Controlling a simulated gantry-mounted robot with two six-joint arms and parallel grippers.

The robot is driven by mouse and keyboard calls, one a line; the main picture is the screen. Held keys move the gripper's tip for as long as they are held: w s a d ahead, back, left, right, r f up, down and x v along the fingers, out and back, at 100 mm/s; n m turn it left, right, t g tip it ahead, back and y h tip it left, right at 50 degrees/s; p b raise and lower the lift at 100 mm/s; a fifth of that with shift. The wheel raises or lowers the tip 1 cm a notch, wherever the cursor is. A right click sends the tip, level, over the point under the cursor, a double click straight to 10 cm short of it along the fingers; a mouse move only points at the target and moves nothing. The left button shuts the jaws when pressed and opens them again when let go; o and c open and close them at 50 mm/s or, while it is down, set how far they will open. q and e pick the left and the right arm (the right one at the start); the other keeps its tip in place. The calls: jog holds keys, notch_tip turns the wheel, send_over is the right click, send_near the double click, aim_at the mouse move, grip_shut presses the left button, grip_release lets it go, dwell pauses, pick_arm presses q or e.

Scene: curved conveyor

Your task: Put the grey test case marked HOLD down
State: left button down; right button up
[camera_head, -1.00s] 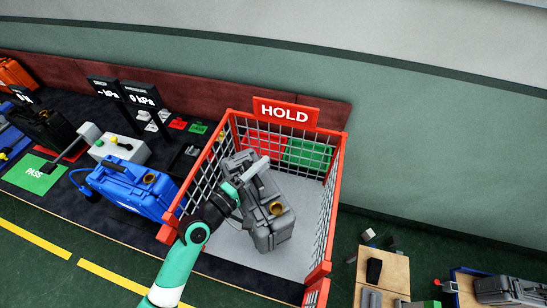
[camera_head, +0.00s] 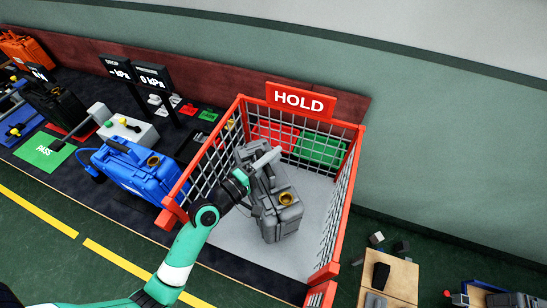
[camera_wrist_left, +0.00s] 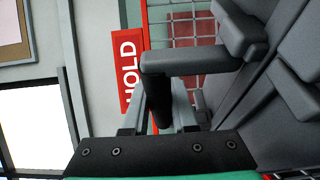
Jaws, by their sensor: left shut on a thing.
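The grey test case (camera_head: 281,223) with a gold-coloured round fitting stands inside the red-framed wire cage (camera_head: 338,215) under the red HOLD sign (camera_head: 301,100). My left gripper (camera_head: 265,160) is shut on the case's handle from the left. I cannot tell whether the case's bottom touches the cage's grey floor. In the left wrist view, the fingers (camera_wrist_left: 160,118) are at the dark handle, and the case's grey body (camera_wrist_left: 290,100) fills the right side. Part of the HOLD sign (camera_wrist_left: 129,70) shows behind. My right gripper is not in view.
A red panel (camera_head: 276,136) and a green panel (camera_head: 322,148) lie at the cage's back. A blue case (camera_head: 130,172) stands just left of the cage. The grey cage floor is bare around the case. Wooden boards (camera_head: 395,275) lie to the lower right.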

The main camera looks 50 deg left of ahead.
pick_arm(q)
jog(key=shift+f, duration=0.1)
jog(key=c, duration=0.7)
grip_release()
jog(key=shift+r, duration=0.2)
jog(key=s, duration=1.2)
jog(key=shift+d+b, duration=0.35)
jog(key=shift+b, duration=0.05)
jog(key=shift+w, duration=0.1)
